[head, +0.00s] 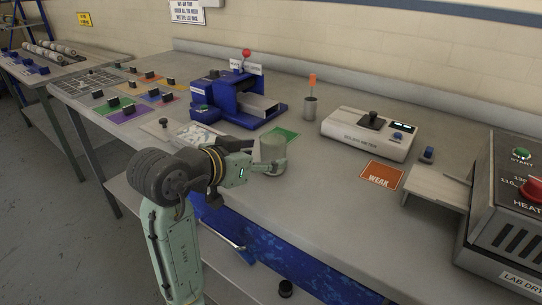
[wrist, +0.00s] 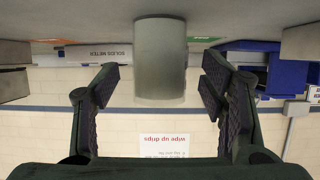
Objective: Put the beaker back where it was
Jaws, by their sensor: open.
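The beaker (head: 273,150) is a plain grey-green cylinder standing upright on the bench, near its front edge. In the wrist view, which is upside down, the beaker (wrist: 160,45) is centred between my fingers, with a gap on each side. My gripper (head: 258,165) is open and level at the beaker's left side in the head view; it also shows in the wrist view (wrist: 160,88). How deep the beaker sits between the fingertips is hard to tell. A green card (head: 285,134) lies just behind the beaker, partly hidden.
An orange WEAK card (head: 382,175) lies to the right, before the solids meter (head: 369,134). A blue device (head: 235,98) and a small grey cup (head: 310,107) stand behind. The lab dryer (head: 508,215) is far right. Bench between beaker and WEAK card is clear.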

